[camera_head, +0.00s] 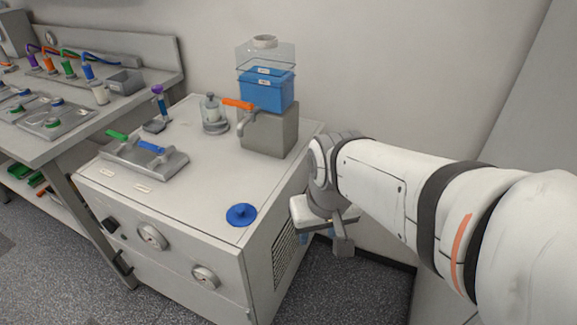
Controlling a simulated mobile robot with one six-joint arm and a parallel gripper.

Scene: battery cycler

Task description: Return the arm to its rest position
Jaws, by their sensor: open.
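My arm (385,185) reaches in from the right side of the head view, white with dark bands and an orange stripe. Its wrist hangs beside the right side of the grey cabinet. My gripper (322,236) is at the end of the arm, low beside the cabinet's right edge. It is open, and I see nothing held in it. The fingers are small and partly hidden by the wrist housing.
The cabinet top (205,200) carries a blue knobbed disc (241,214), a blue container on a grey block (270,130) with an orange lever, a metal canister (213,115) and a tray with green and blue handles (145,157). A workbench (50,140) stands left. A wall is behind.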

